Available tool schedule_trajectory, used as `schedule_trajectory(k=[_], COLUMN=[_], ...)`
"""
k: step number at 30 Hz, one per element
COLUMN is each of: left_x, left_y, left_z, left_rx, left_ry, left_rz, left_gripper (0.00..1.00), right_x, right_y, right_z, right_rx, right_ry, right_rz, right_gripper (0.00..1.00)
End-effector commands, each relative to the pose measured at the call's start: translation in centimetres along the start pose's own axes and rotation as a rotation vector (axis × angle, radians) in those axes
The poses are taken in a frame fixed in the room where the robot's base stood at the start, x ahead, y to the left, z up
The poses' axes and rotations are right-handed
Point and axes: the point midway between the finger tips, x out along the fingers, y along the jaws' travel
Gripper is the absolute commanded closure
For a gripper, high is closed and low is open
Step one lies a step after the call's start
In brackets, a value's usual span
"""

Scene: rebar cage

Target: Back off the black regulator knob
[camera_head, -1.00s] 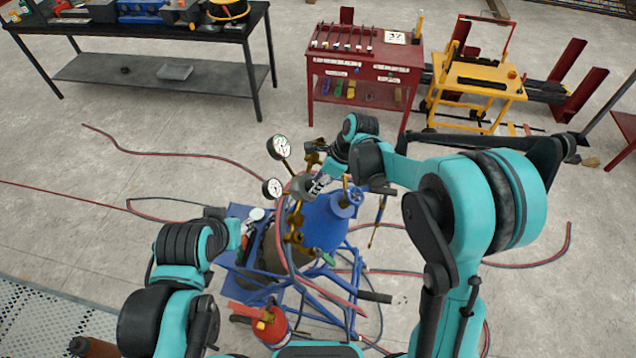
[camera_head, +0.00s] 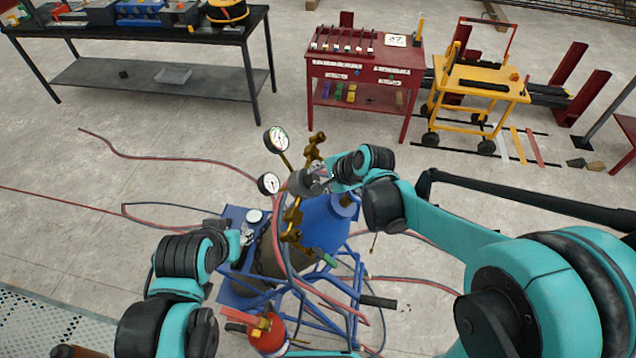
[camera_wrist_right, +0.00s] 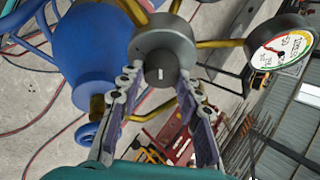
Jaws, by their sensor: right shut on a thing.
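The black regulator knob (camera_wrist_right: 162,68) is a dark round cap on the brass regulator, in front of the blue cylinder (camera_wrist_right: 90,40). My right gripper (camera_wrist_right: 160,82) is shut on the knob, with one finger on either side of it. In the head view the right gripper (camera_head: 322,178) reaches in from the right at the regulator. Two round gauges (camera_head: 276,140) (camera_head: 269,184) stand left of the knob. My left gripper (camera_head: 242,240) is low over the blue cart, and its fingers are too small and crowded to read.
The blue cart (camera_head: 232,285) holds the cylinders. Red and dark hoses (camera_head: 281,255) hang in front and trail over the floor. A red fire extinguisher (camera_head: 267,333) stands at the front. A red tool table (camera_head: 360,75), yellow trolley (camera_head: 478,80) and black bench (camera_head: 135,40) stand behind.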

Motion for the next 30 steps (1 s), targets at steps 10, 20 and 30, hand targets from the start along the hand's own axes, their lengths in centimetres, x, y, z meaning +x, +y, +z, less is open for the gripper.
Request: schedule_trajectory(k=[10, 20, 30], left_x=[2.5, 4.6, 6.4], left_y=[0.0, 0.0, 0.0], left_z=[1.8, 3.3, 4.6], left_rx=[0.0, 0.0, 0.0], left_ry=[0.0, 0.0, 0.0], left_rz=[0.0, 0.0, 0.0], left_gripper=[0.6, 0.6, 0.6], right_x=[0.3, 0.3, 0.3], right_y=[0.5, 0.6, 0.6], right_z=[-0.2, -0.4, -0.5], right_rx=[-0.287, -0.564, -0.804], right_ry=[-0.016, -0.031, -0.045], right_rz=[-0.149, -0.289, -0.409], right_gripper=[0.94, 0.94, 0.94])
